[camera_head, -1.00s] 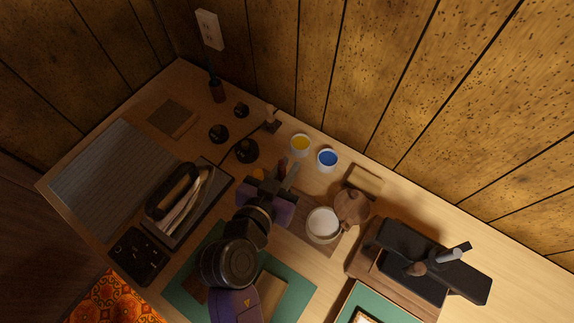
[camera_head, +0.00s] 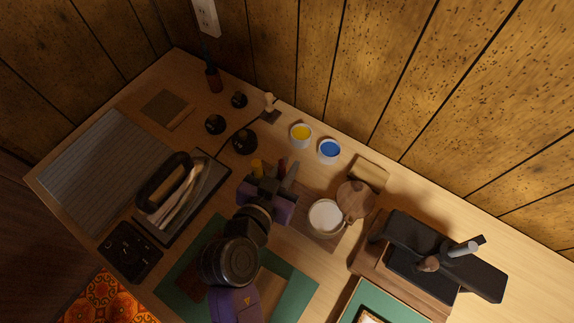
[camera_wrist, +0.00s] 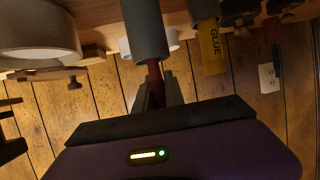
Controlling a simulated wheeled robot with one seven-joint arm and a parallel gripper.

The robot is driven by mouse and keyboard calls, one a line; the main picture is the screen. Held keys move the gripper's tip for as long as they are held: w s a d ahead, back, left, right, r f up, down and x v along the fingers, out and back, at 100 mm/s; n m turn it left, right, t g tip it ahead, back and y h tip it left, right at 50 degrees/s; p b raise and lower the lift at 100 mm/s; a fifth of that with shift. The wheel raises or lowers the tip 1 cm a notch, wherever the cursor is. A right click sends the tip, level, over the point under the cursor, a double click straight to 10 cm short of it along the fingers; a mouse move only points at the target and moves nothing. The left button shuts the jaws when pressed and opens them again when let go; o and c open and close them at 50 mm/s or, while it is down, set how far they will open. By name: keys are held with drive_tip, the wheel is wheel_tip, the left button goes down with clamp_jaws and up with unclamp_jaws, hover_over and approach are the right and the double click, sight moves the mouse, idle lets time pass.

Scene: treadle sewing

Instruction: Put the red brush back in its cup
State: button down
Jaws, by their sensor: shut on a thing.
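My gripper (camera_head: 285,176) is over the middle of the table, behind the green mat. In the wrist view my gripper (camera_wrist: 158,92) has its fingers shut on the slim red brush (camera_wrist: 154,75). The red brush also shows as a short dark red piece (camera_head: 282,165) just past the fingers in the head view. In the wrist view, where the table is at the top, the red brush meets the mouth of a grey cylinder (camera_wrist: 145,28), which looks like a cup. I cannot tell whether the brush is inside it or in front of it. My gripper hides this spot from the head camera.
A yellow glue container (camera_wrist: 211,48) stands close beside the grey cylinder. A white-topped pot (camera_head: 325,216) is right of my gripper. Yellow (camera_head: 301,135) and blue (camera_head: 329,150) paint pots stand behind. A dark red holder (camera_head: 214,80) is at the back left.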

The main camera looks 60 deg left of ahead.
drive_tip(key=c, duration=1.3)
unclamp_jaws()
drive_tip(key=shift+c, duration=0.2)
drive_tip(key=shift+b+v, duration=0.4)
drive_tip(key=shift+v, duration=3.55)
